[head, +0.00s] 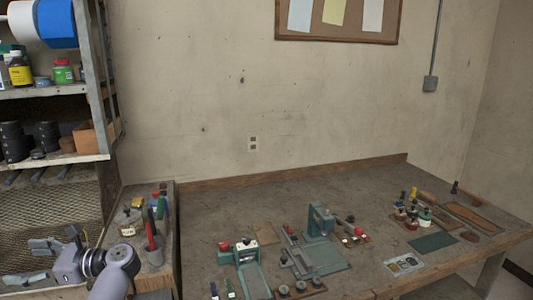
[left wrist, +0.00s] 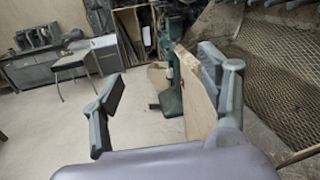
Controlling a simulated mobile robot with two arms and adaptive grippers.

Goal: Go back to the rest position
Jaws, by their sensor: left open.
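My left gripper (head: 38,262) is at the lower left of the head view, left of the small side bench and in front of the mesh panel under the shelves. Its fingers point left and stand apart. In the left wrist view my left gripper (left wrist: 160,85) shows two grey fingers wide apart with nothing held. A flat light wooden panel (left wrist: 198,95) shows close by the right finger; I cannot tell whether they touch. My right gripper is in neither view.
The workbench (head: 210,210) carries a green press (head: 321,220), a teal clamp fixture (head: 247,262) and small tools. A side bench (head: 155,280) with bottles and tools is right of my left arm. A metal shelf (head: 60,90) stands behind. The wrist view shows open floor (left wrist: 40,130).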

